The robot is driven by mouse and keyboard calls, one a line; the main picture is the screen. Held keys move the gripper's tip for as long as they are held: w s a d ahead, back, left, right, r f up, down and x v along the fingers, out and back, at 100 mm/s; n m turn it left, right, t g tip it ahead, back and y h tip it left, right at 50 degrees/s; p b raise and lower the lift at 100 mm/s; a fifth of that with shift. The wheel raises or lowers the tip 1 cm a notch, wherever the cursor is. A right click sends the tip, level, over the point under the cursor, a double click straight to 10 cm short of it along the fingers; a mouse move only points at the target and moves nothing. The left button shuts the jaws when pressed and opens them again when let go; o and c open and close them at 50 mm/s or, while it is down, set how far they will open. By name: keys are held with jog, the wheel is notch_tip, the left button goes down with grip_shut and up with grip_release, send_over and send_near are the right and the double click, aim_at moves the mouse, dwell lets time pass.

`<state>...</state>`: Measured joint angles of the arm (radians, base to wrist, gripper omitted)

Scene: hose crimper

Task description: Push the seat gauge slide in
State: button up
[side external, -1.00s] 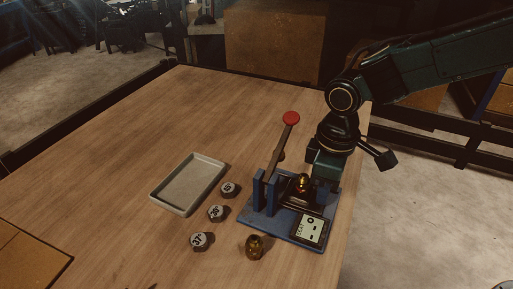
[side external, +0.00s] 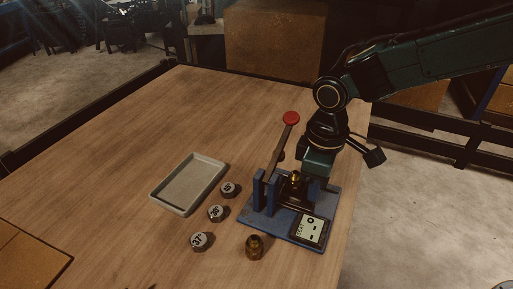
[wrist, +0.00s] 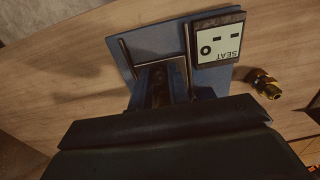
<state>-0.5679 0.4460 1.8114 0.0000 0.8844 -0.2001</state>
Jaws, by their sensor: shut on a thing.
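The blue crimper base (side external: 270,232) stands at the right of the table, with a lever with a red knob (side external: 291,118) rising from it. A display marked SEAT (side external: 312,229) sits at its front right, also in the wrist view (wrist: 219,41). A brass fitting (side external: 295,177) stands upright in the dark centre block. My gripper (side external: 313,186) is low over the right side of the base, beside this fitting, shut on the seat gauge slide. Its fingertips and the slide are mostly hidden. In the wrist view a dark body covers the grip; a blue channel (wrist: 160,85) shows beyond it.
A loose brass fitting (side external: 254,247) stands on the table in front of the base.

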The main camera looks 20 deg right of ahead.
aim_at(300, 192)
jog(key=shift+w+a+r, duration=0.1)
jog(key=shift+w+a, duration=1)
dwell(0.7)
jog(key=o, duration=1.6)
jog(key=shift+w+r, duration=0.1)
jog(key=shift+r, duration=0.05)
jog(key=shift+r, duration=4.25)
jog(key=shift+d+r, duration=0.1)
jog(key=shift+d, duration=0.05)
